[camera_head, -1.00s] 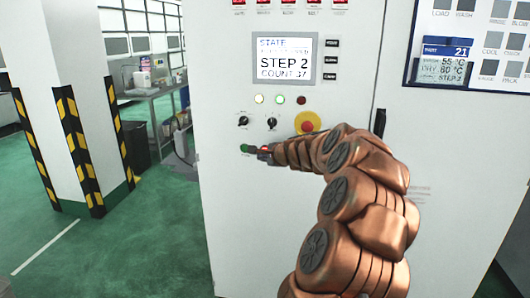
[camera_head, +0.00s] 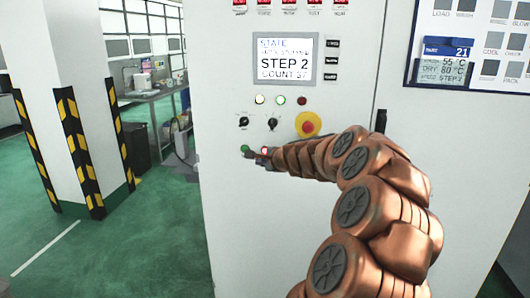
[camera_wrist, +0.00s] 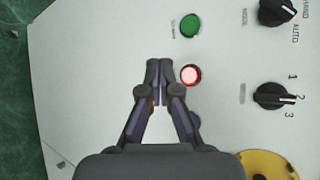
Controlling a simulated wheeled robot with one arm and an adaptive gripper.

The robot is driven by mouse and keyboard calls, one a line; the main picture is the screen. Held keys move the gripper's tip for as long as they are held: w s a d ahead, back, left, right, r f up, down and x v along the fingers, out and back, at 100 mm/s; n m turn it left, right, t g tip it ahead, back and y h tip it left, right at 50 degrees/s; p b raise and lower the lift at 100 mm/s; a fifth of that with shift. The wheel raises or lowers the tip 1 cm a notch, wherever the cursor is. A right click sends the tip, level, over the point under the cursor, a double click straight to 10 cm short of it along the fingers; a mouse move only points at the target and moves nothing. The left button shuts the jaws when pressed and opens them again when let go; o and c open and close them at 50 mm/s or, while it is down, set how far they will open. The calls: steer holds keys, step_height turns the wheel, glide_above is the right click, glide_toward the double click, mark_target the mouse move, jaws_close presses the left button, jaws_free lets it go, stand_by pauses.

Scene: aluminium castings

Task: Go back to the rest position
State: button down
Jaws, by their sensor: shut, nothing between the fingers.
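My gripper (camera_wrist: 158,68) is shut and empty, its two fingertips together in front of the white control cabinet (camera_head: 350,60). In the wrist view the fingertips lie left of a lit red button (camera_wrist: 191,75) and below a green button (camera_wrist: 190,26); I cannot tell the exact gap to the panel. In the head view the gripper tip (camera_head: 250,154) shows small beside the green button (camera_head: 244,149) and the red button (camera_head: 265,151). A blue button (camera_wrist: 196,120) is partly hidden behind a finger. My copper-coloured arm reaches in from the lower right.
A yellow-ringed emergency stop (camera_head: 308,124) and two black knobs (camera_head: 272,123) sit close by on the panel. The screen (camera_head: 284,59) reads STEP 2, COUNT 37. A striped pillar (camera_head: 70,110) stands left. Green floor (camera_head: 120,240) is open between pillar and cabinet.

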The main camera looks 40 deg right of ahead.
stand_by(0.3)
steer(key=a+n+g+y, duration=0.3)
steer(key=a+n+y, duration=0.6)
steer(key=a, duration=2)
steer(key=s+a+f+n+g+h, duration=0.1)
steer(key=s+a+f+n+g, duration=0.15)
steer(key=s+a+n, duration=0.45)
steer(key=s+a+f+n+g+h, duration=0.1)
steer(key=s+a+f+n+g, duration=0.2)
steer(key=s+a, duration=0.35)
steer(key=s+a+f+n+g, duration=0.2)
steer(key=s+a+f, duration=0.1)
steer(key=s, duration=0.6)
steer(key=s+d+f+n+g+h, duration=0.1)
steer(key=s+n+g, duration=0.1)
steer(key=s, duration=0.5)
steer(key=s+d+f+n+g+h, duration=0.1)
steer(key=s+d+f+g+h, duration=0.1)
steer(key=s, duration=0.5)
steer(key=shift+s+d+n+h+p, duration=0.15)
steer(key=shift+s+n+h+p, duration=0.2)
steer(key=shift+n+p, duration=0.1)
